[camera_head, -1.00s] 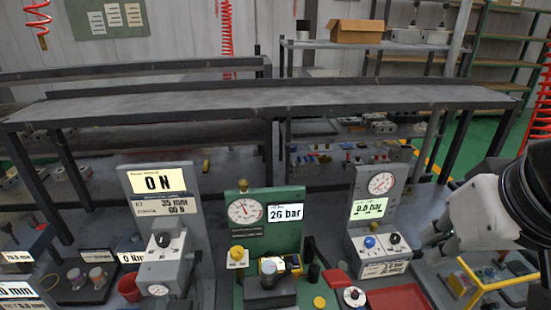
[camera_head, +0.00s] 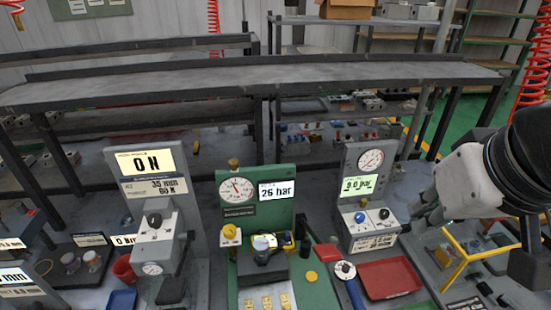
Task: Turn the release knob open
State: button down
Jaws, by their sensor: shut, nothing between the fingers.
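A green valve station (camera_head: 257,205) stands in the middle with a dial and a display reading about 26 bar. A yellow knob (camera_head: 230,231) sits at its left, and a white-topped part on a dark block (camera_head: 264,256) sits at its front. A grey station (camera_head: 360,165) to its right has a dial, a display of about 9.0 bar, a blue knob (camera_head: 360,217) and a black knob (camera_head: 384,213). I cannot read which knob is the release knob. My gripper (camera_head: 416,220) is shut and empty, to the right of the grey station, apparently apart from the knobs.
A grey press-like station (camera_head: 150,170) with a 0 N display stands at the left. A red tray (camera_head: 390,279) and a blue-handled tool (camera_head: 350,285) lie in front of the grey station. A yellow frame (camera_head: 458,255) stands at the right. A long shelf (camera_head: 250,88) runs behind.

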aim_at(229, 231)
jog(key=u, duration=0.85)
jog(key=k+j, duration=0.1)
jog(key=k, duration=0.15)
jog(key=i+l, duration=0.15)
jog(key=i+u, duration=0.05)
